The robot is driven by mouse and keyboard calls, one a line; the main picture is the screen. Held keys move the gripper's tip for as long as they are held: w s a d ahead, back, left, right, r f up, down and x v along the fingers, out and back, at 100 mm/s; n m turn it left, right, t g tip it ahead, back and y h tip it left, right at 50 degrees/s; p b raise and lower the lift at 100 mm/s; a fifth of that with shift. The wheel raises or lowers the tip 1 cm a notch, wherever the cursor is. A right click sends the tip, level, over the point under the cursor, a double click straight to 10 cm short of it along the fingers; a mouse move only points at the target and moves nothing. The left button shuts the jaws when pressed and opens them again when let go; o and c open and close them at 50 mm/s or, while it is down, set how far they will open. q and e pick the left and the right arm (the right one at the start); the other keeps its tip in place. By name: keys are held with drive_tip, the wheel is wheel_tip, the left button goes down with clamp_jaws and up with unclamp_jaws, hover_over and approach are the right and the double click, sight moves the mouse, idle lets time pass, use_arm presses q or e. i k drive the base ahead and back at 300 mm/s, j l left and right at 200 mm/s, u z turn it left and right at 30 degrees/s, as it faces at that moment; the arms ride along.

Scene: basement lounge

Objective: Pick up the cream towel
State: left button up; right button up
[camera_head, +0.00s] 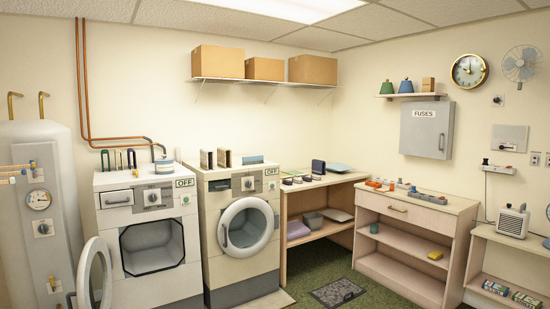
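I cannot make out a cream towel anywhere in the head view. A pale green flat folded cloth or mat (338,168) lies on the table in the back corner. A greyish-lilac folded item (337,215) lies on the shelf under that table, beside a grey bowl (313,219). The left white washer (117,204) has its round door (94,274) open, and its dark drum opening shows no cloth that I can tell. The right washer (221,190) has its round door (248,225) over its opening. Neither of my grippers is in view.
A drawer cabinet (405,212) with small items on top stands right of the corner table (288,206). A low shelf unit (504,255) is at far right. A white tank (35,215) stands at left. A dark floor grate (338,292) lies on green carpet. Boxes (217,62) sit on a high shelf.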

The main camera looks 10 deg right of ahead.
sight(225, 155)
drive_tip(key=i+z, duration=0.2)
drive_tip(key=z, duration=0.15)
drive_tip(key=i+j+z, duration=0.2)
drive_tip(key=z, duration=0.15)
drive_tip(key=i+j+z, duration=0.15)
drive_tip(key=z, duration=0.2)
drive_tip(key=i+j+z, duration=0.25)
drive_tip(key=i+j, duration=0.15)
drive_tip(key=j, duration=0.25)
drive_tip(key=i+j+z, duration=0.15)
drive_tip(key=j, duration=0.2)
drive_tip(key=i+j+z, duration=0.15)
drive_tip(key=j, duration=0.2)
drive_tip(key=i+j+z, duration=0.15)
drive_tip(key=j, duration=0.25)
drive_tip(key=i+j, duration=0.15)
drive_tip(key=j, duration=0.25)
drive_tip(key=i+j, duration=0.15)
drive_tip(key=j, duration=0.25)
drive_tip(key=i+j, duration=0.15)
drive_tip(key=j, duration=0.25)
drive_tip(key=i+j, duration=0.15)
drive_tip(key=j, duration=0.25)
drive_tip(key=i+j, duration=0.15)
drive_tip(key=j, duration=0.25)
